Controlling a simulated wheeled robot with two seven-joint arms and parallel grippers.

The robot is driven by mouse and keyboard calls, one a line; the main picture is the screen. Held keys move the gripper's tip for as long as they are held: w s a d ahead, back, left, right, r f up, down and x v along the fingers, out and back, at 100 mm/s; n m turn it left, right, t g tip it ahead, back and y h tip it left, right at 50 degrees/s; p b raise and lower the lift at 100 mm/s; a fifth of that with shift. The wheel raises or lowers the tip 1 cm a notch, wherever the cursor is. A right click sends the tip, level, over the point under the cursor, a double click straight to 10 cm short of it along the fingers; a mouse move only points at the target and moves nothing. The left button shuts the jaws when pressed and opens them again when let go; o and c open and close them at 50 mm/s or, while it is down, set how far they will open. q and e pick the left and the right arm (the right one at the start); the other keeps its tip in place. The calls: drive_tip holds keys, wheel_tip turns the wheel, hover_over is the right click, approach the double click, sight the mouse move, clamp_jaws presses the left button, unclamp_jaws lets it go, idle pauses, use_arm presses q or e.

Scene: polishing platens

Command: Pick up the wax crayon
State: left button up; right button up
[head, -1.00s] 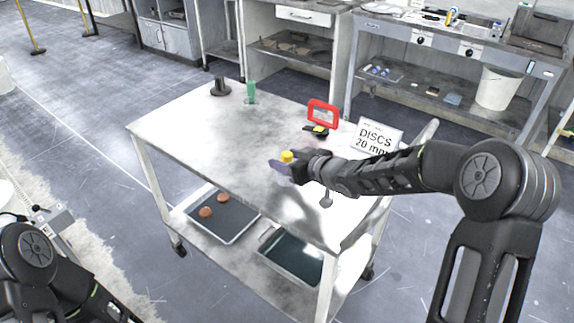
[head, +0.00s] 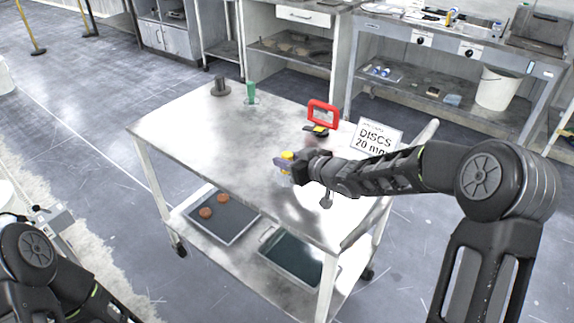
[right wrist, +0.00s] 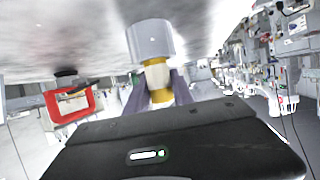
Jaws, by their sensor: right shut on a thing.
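The wax crayon (head: 287,155) is a short yellow stick whose top shows above my right fingers in the head view. In the right wrist view the crayon (right wrist: 156,74) is yellow with a pale band. My right gripper (head: 283,164) is shut on it near the middle of the cart top, and its fingers partly hide it. A wider pale cylinder (right wrist: 150,38) sits at the crayon's table-side end. I cannot tell whether this cylinder touches the cart top. My left gripper is not in view; only my left arm shows at lower left.
On the cart top (head: 185,125) stand a dark cylinder (head: 220,88), a green item (head: 250,93), a red frame (head: 322,113), a black-and-yellow item (head: 317,130) and a DISCS sign (head: 376,138). Trays (head: 243,236) lie on the lower shelf. The cart's left part is clear.

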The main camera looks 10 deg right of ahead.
clamp_jaws()
wheel_tip(320, 180, up, 10)
drive_tip(key=p, duration=0.3)
drive_tip(key=shift+p, duration=0.4)
idle(0.4)
